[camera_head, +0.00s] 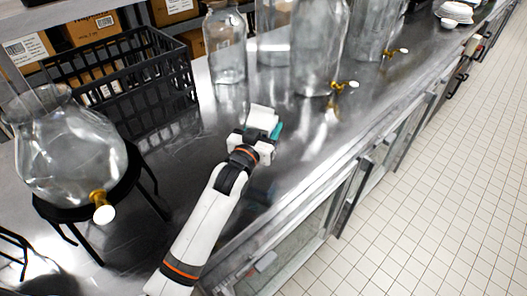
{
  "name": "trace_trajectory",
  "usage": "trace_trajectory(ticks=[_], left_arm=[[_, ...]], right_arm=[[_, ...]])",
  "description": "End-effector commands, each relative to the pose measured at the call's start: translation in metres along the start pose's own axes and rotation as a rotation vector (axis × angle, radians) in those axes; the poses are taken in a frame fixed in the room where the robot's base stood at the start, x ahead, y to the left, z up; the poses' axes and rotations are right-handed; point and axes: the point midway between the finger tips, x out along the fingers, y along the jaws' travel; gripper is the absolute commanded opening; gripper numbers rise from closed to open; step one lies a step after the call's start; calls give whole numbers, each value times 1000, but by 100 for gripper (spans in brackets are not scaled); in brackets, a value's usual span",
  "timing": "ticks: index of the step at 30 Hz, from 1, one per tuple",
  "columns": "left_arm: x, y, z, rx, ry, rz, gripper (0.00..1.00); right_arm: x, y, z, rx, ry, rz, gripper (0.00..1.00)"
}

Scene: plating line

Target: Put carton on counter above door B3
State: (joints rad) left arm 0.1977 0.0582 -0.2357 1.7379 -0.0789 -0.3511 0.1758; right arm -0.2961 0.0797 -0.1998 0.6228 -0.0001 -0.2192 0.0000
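A small white and teal carton (264,118) is at the end of my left arm, over the steel counter (185,160) near its front edge. My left gripper (256,138) is around the carton and appears shut on it. The fingertips are partly hidden by the wrist and carton. I cannot tell whether the carton's base touches the counter. Glass-fronted doors (312,228) line the counter's front below; I cannot read a B3 label. My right gripper is not in view.
A round glass dispenser (72,150) on a black stand is at left. A black crate (130,88) and a glass bottle (226,50) stand behind, with tapped glass dispensers (318,50) to the right. White plates (455,12) are far off. Tiled floor (440,200) is clear.

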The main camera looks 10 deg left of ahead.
Motion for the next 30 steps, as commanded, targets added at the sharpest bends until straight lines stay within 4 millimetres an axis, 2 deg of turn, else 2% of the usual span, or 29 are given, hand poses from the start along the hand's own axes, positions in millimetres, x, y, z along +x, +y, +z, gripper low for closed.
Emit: trace_trajectory(ticks=[3, 10, 16, 28, 29, 30], left_arm=[[0, 0, -20, -1, -1, 1, 16], [0, 0, -42, -1, -4, 1, 16], [0, 0, -68, 0, -3, 1, 16], [0, 0, -75, 0, -6, 0, 16], [-1, 0, -77, 0, -1, 1, 58], [-1, 0, -76, 0, -1, 1, 64]], right_arm=[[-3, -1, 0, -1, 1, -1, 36], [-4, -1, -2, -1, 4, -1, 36], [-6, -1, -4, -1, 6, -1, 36], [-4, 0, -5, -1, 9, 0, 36], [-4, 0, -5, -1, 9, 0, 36], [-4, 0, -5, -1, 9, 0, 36]])
